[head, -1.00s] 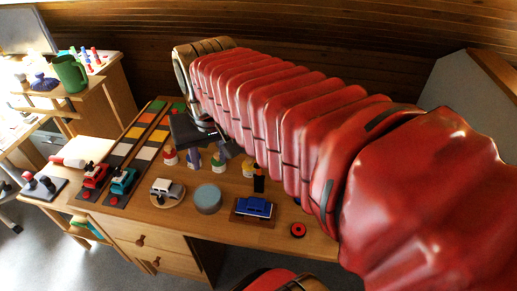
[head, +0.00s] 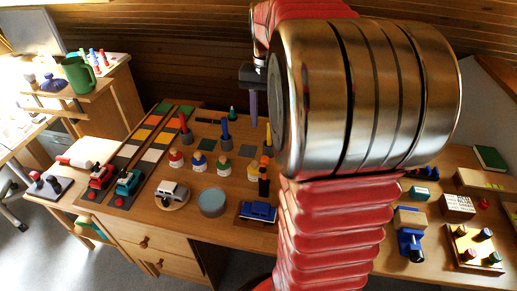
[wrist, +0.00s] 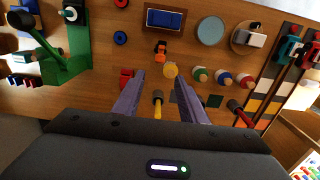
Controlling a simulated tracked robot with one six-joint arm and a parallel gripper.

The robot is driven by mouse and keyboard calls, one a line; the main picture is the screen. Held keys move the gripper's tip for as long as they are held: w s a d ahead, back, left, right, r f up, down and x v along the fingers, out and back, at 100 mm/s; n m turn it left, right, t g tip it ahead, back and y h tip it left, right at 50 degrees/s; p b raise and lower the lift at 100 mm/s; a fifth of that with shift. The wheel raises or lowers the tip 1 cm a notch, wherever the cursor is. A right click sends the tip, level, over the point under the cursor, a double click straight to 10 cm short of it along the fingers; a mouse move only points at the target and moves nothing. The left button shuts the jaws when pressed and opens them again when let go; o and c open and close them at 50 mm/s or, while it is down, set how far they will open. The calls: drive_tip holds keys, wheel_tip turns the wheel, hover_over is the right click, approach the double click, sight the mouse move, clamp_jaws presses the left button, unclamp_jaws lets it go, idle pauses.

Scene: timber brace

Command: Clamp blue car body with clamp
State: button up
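The blue car body (head: 258,211) sits on a dark brown block near the table's front edge. It also shows at the top of the wrist view (wrist: 165,18). An upright black and orange piece (head: 264,178) stands just behind it and also shows in the wrist view (wrist: 160,51). It may be the clamp, but I cannot tell for sure. My gripper (wrist: 161,77) points down over the table behind the car body. Its two fingers are apart with nothing held between them. In the head view my arm partly hides the gripper.
Several peg figures (head: 199,163) and a grey-blue round pad (head: 211,202) stand left of the car body. A blue vise-like tool (head: 409,243) stands at the right. A large green device (wrist: 73,38) is at the wrist view's left.

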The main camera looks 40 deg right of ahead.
sight(265, 156)
wheel_tip(265, 156, down, 14)
drive_tip(key=shift+r, duration=0.1)
idle(0.9)
drive_tip(key=shift+c, duration=0.4)
drive_tip(key=shift+a, duration=0.1)
clamp_jaws()
